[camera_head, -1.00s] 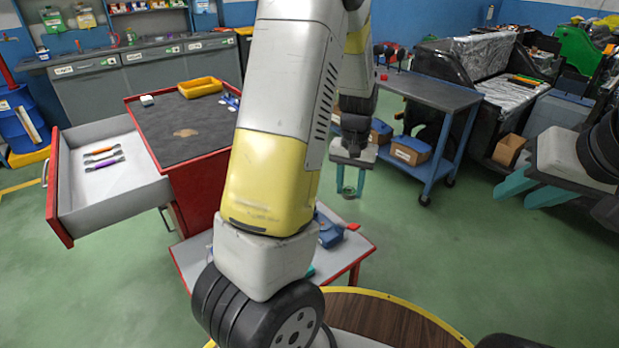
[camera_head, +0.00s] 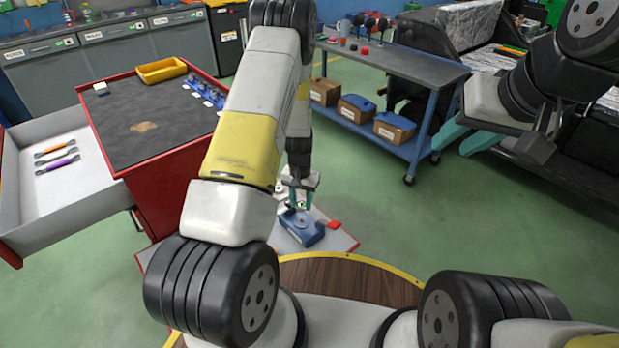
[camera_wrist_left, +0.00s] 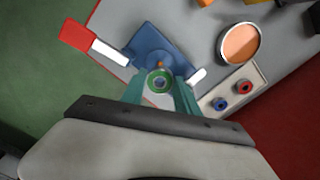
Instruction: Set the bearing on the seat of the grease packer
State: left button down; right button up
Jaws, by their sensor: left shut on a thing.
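My left gripper (camera_head: 298,200) is shut on a small ring-shaped bearing (camera_wrist_left: 158,82), which looks greenish between the teal fingers. The blue grease packer (camera_head: 303,230) stands on the low grey shelf, just below the gripper in the head view. In the left wrist view the packer (camera_wrist_left: 150,45) lies just beyond the bearing, and a small copper-coloured post (camera_wrist_left: 160,63) shows at its middle. The bearing appears held above the packer, near that post; I cannot tell the gap. My right gripper (camera_head: 453,147) is open and empty, out over the floor at the right.
On the shelf (camera_wrist_left: 190,22) are a red-ended tool (camera_wrist_left: 78,36), an orange-filled tin (camera_wrist_left: 240,43) and a pale block with red and blue rings (camera_wrist_left: 232,95). A red cabinet (camera_head: 165,190) with an open drawer stands left. A blue cart (camera_head: 400,65) stands behind.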

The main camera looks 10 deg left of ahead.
aim_at(302, 220)
pick_arm(q)
jog(key=shift+f, duration=2.35)
jog(key=shift+s+f, duration=0.1)
jog(key=shift+f, duration=0.9)
dwell(1.4)
jog(key=shift+c, duration=1.8)
grip_release()
jog(key=shift+d, duration=0.1)
jog(key=shift+r, duration=4.05)
